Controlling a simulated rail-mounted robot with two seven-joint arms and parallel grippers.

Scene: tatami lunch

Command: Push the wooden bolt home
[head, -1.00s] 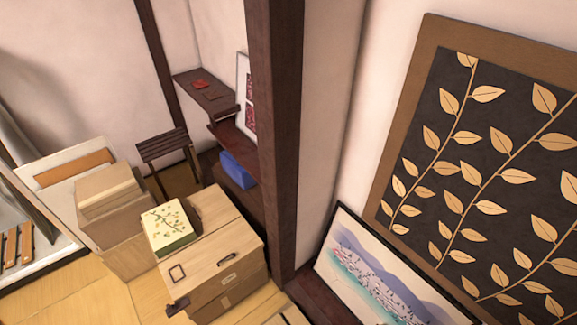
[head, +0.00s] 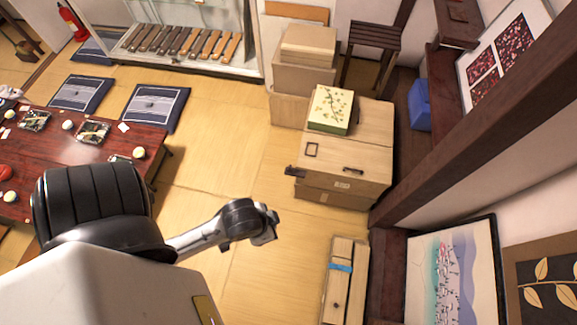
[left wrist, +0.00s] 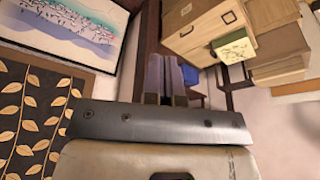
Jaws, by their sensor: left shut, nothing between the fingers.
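A pale wooden chest (head: 365,150) stands on the tatami in the head view. A short dark piece (head: 294,171) sticks out at its left front corner; it may be the wooden bolt, but I cannot tell surely. A dark handle (head: 353,169) and a small square frame (head: 312,149) are on the chest. The chest also shows in the left wrist view (left wrist: 208,30), tilted. My left gripper (left wrist: 166,75) is shut and empty, apart from the chest. In the head view my arm reaches in from the left, ending short of the chest. My right gripper is not in view.
A green patterned box (head: 331,109) lies on the chest, with stacked boxes (head: 305,60) behind. A long wooden box with a blue band (head: 341,268) lies on the floor. A dark post (head: 455,125) is at the right. The tatami (head: 220,145) left of the chest is clear.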

